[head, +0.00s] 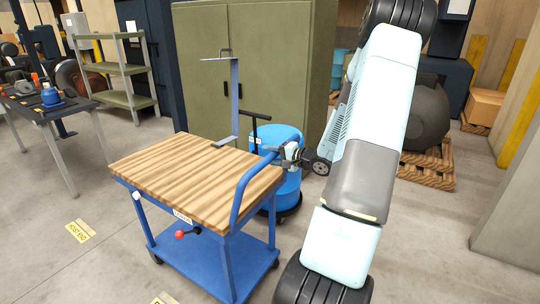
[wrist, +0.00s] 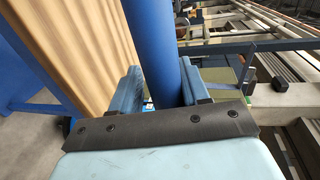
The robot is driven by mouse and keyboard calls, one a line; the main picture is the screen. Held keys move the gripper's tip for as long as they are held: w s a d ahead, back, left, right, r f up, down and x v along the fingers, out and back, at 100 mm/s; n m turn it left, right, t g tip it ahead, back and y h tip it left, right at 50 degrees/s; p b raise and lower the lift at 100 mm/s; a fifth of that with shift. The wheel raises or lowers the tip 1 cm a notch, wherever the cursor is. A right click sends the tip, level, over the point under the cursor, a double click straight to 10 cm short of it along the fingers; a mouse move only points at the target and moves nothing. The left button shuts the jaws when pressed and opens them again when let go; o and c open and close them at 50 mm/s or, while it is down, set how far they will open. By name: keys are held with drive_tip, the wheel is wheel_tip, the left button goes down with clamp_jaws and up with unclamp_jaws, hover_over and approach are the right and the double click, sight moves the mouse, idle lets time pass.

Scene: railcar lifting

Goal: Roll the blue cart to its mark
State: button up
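The blue cart (head: 200,262) has a striped wooden top (head: 195,178), a lower blue shelf and small dark wheels. A red-knobbed lever (head: 181,235) sticks out below its top. Its blue bent handle (head: 241,192) rises at the right end. My gripper (head: 287,153) is at the upper part of this handle. In the wrist view the handle bar (wrist: 158,45) runs between my gripper's two fingers (wrist: 166,92), which lie close against both sides and appear shut on it. A yellow floor label (head: 79,231) lies left of the cart; its text is too small to read.
A second yellow label (head: 160,298) shows at the bottom edge. A blue drum (head: 290,185) on a wheeled base stands close behind the handle. A green cabinet (head: 260,60) is behind. A workbench (head: 45,110) stands at far left. The floor left of the cart is open.

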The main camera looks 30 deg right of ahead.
drive_tip(key=shift+o, duration=1)
drive_tip(key=shift+r, duration=0.15)
drive_tip(key=shift+d, duration=0.15)
drive_tip(key=shift+s+d+r, duration=0.1)
drive_tip(key=shift+s+d, duration=0.1)
drive_tip(key=shift+s, duration=0.15)
drive_tip(key=v, duration=1.2)
drive_tip(key=shift+s, duration=0.45)
drive_tip(key=shift+w+d, duration=0.1)
